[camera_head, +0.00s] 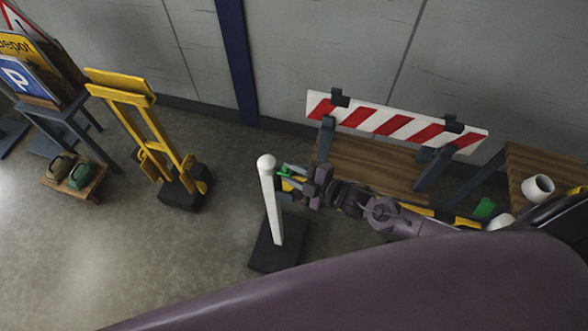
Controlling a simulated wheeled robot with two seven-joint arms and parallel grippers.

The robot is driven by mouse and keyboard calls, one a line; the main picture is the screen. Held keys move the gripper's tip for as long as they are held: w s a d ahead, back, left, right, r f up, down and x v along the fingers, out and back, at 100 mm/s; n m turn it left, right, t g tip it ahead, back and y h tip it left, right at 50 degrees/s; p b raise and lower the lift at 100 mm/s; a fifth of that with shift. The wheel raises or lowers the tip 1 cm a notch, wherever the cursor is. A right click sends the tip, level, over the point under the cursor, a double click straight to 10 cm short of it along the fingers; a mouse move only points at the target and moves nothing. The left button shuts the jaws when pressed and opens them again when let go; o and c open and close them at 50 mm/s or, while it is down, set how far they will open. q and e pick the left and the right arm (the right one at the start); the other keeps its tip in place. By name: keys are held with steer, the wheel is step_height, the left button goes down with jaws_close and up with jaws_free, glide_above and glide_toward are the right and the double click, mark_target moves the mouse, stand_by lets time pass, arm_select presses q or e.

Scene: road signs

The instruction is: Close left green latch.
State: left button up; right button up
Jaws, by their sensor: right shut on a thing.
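The left green latch (284,172) shows as a small green piece beside the white post, partly hidden by my gripper. My right gripper (288,181) reaches in from the right and is shut on this latch. Its fingers point left, just right of the white post as seen here. A second green piece (484,208) shows farther right, near a yellow and black bar. Whether the left latch is open or closed cannot be told at this size. My left gripper is not in view.
A white post (271,205) on a black base (277,252) stands close left of my gripper. Behind is a red-and-white striped barrier (396,122) over a wooden bench. A table with a white cup (537,187) is at right.

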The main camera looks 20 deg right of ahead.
steer(key=n+b, duration=0.1)
steer(key=f+n+t+b, duration=0.1)
steer(key=n+t+b, duration=0.1)
steer(key=shift+s+a+f, duration=0.2)
steer(key=shift+s+a, duration=0.15)
steer(key=shift+s, duration=0.05)
steer(key=shift+s+a+f+n+t+b, duration=0.15)
steer(key=shift+n+t+b, duration=0.25)
steer(key=shift+n+b, duration=0.5)
steer(key=o, duration=0.7)
steer(key=shift+c, duration=0.2)
steer(key=shift+o, duration=0.7)
steer(key=shift+s+f, duration=0.15)
steer(key=shift+s, duration=0.05)
steer(key=b+v, duration=0.1)
steer(key=v, duration=0.6)
steer(key=shift+s+d, duration=0.3)
